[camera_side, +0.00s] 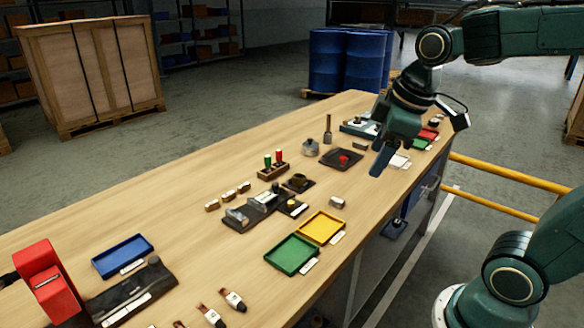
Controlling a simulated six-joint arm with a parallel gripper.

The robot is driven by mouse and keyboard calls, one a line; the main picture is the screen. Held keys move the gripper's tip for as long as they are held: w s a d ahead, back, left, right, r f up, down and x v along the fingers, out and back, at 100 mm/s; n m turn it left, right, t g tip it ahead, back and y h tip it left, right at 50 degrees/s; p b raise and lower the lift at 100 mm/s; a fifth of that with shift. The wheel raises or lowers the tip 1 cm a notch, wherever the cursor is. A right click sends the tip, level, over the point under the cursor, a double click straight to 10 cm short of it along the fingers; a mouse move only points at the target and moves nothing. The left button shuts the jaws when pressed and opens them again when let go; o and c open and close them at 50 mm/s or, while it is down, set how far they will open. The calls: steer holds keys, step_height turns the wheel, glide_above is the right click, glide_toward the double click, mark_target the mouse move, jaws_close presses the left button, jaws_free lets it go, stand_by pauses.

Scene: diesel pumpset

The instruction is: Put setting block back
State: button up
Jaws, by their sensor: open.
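My gripper (377,172) points down over the right part of the workbench, above its right-hand edge near the dark pad (327,160). It is open, and I see nothing held in it; its far finger is mostly hidden. I cannot tell for sure which piece is the setting block. A small metallic block (337,203) lies alone on the wood, below and left of my gripper. Another small grey block (360,146) lies just left of my gripper, beyond the dark pad.
Yellow (342,228) and green (270,258) trays sit at the bench's front edge. A dark fixture (236,221) stands mid-bench beside a rack with red and green pieces (268,173). A blue tray (100,262) and red machine (47,284) are at left.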

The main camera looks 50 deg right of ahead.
steer(key=s+a+f+m+t, duration=0.1)
steer(key=s+a+m, duration=0.2)
steer(key=s+m, duration=0.2)
steer(key=shift+s+t, duration=0.3)
steer(key=shift+s, duration=1.4)
steer(key=shift+a+f, duration=0.1)
